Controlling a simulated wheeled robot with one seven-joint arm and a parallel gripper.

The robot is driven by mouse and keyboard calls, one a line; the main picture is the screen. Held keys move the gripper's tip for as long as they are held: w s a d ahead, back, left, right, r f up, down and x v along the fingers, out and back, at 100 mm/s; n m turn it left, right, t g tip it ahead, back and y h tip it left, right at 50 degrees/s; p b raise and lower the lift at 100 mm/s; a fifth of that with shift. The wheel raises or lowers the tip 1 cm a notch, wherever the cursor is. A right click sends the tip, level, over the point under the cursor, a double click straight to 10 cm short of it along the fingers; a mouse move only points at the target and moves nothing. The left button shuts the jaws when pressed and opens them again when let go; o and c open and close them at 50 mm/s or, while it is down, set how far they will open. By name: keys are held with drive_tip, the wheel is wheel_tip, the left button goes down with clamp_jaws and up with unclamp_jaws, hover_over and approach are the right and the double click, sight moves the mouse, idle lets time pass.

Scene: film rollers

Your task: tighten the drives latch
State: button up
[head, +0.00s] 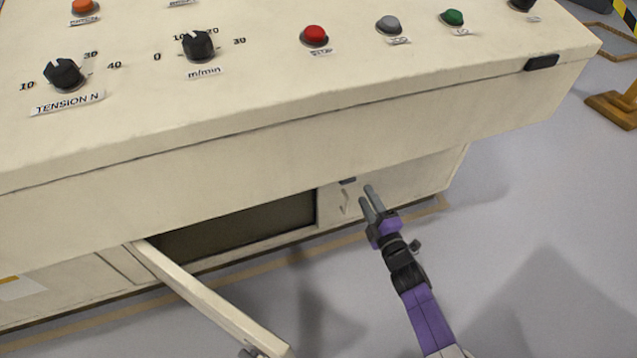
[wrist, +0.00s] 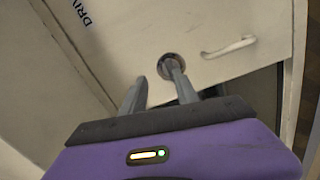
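The drives latch (wrist: 171,58) is a small round metal fitting on a cream door (wrist: 185,25), in the upper middle of the wrist view. A partly visible label (wrist: 82,12) reading "DRIV" is on the same door. My gripper (wrist: 156,72) is open, its grey fingers apart with nothing seen between them. The right fingertip overlaps the latch in the picture and hides part of it; I cannot tell whether they touch. The left fingertip is left of the latch. In the head view, my gripper (head: 367,194) is in front of the door, and I cannot make out the latch.
A pale handle (wrist: 230,46) is right of the latch. Left of the drives door, another door (head: 205,300) stands open toward me beside a dark compartment (head: 235,228). The console top (head: 250,80) with knobs and buttons overhangs. Floor to the right (head: 530,210) is clear.

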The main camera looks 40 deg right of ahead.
sight(349, 183)
drive_tip(key=shift+w+d+f+n+y+b, duration=0.15)
drive_tip(key=shift+w+f+n+b, duration=0.25)
drive_tip(key=shift+w, duration=0.95)
drive_tip(key=shift+w+f+n+y+b, duration=0.2)
drive_tip(key=shift+w+n, duration=0.25)
drive_tip(key=shift+w, duration=0.85)
drive_tip(key=shift+w+d+f+n+y+b, duration=0.1)
drive_tip(key=shift+w+f+n+y+b, duration=0.25)
drive_tip(key=shift+w, duration=1)
drive_tip(key=shift+r, duration=0.15)
clamp_jaws()
